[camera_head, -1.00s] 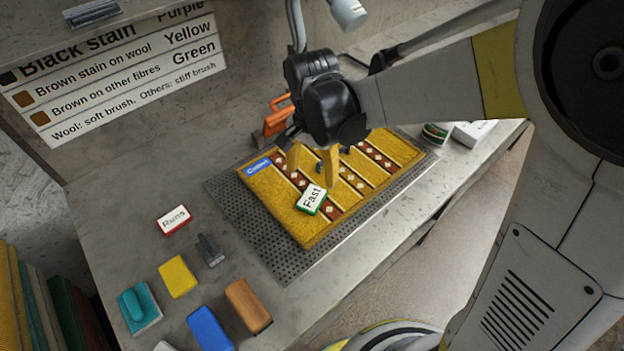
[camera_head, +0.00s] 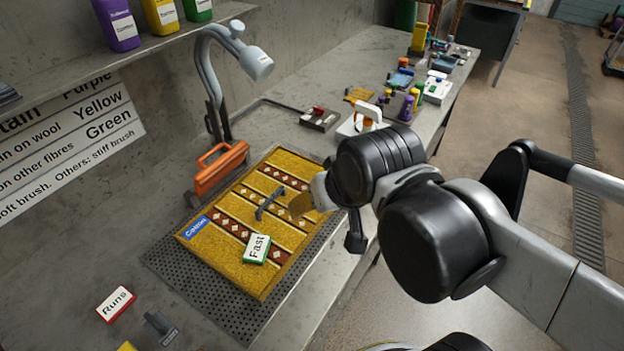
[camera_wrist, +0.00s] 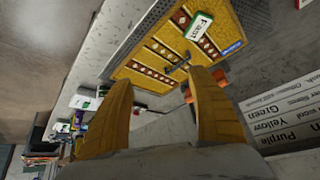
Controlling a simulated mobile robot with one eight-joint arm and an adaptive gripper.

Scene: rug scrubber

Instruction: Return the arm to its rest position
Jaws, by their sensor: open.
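My arm (camera_head: 440,230) reaches in from the right in the head view. My gripper (camera_head: 306,203) is over the right edge of the yellow patterned rug (camera_head: 225,252), partly hidden behind my black wrist joint. In the wrist view my gripper (camera_wrist: 163,80) shows two yellow fingers spread apart with nothing between them. The rug carries a "Cotton" label (camera_head: 196,227) and a white-and-green "Fast" tag (camera_head: 257,249). A small dark bar-shaped item (camera_head: 268,204) lies on the rug, and it also shows in the wrist view (camera_wrist: 178,66), beyond the fingertips.
A grey lamp (camera_head: 250,62) and an orange-handled tool (camera_head: 221,168) stand behind the rug. A red-edged "Runs" tag (camera_head: 115,304) lies at the front left. Bottles and small items crowd the bench's far end. Open floor (camera_head: 510,110) lies right of the bench.

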